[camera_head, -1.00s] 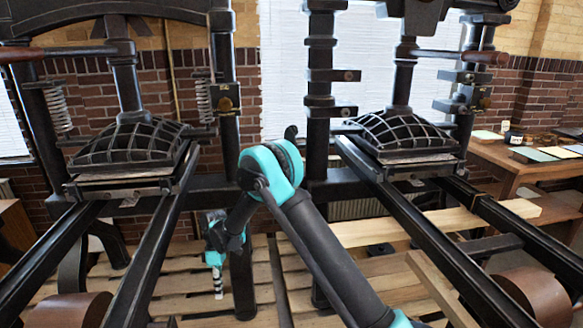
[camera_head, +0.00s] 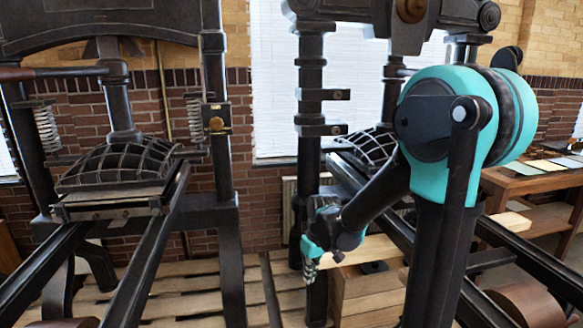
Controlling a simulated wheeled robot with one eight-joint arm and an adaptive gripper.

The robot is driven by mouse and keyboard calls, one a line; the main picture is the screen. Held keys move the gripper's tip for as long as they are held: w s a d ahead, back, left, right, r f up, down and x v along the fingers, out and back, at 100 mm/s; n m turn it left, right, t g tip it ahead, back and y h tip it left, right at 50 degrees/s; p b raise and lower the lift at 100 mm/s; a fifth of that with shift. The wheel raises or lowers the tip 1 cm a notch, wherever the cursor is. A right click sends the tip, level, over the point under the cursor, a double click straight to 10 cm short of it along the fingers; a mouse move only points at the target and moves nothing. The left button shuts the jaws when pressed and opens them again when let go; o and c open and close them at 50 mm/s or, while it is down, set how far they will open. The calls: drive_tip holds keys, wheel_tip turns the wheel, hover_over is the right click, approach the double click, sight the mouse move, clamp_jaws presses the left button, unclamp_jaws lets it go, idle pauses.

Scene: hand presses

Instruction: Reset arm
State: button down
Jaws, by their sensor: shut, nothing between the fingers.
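My arm, teal and dark grey, rises on the right half of the view, with its large elbow joint high in front of the right press. The forearm slopes down to the left. My gripper (camera_head: 311,268) hangs at its end, pointing down, small in view. It is shut and holds nothing that I can see. It is near the dark column of the right press; I cannot tell the gap between them.
The left hand press (camera_head: 120,165) has long rails towards me. The right hand press (camera_head: 311,110) is partly hidden behind my arm. A wooden table (camera_head: 510,180) with sheets stands at right. Wooden slats (camera_head: 195,300) and a wooden block (camera_head: 365,290) lie low in the middle.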

drive_tip(key=s+d+f+m+t+h, duration=0.1)
drive_tip(key=s+d+m+t, duration=0.2)
drive_tip(key=s+d, duration=0.9)
drive_tip(key=shift+d+m, duration=0.75)
drive_tip(key=shift+m, duration=0.95)
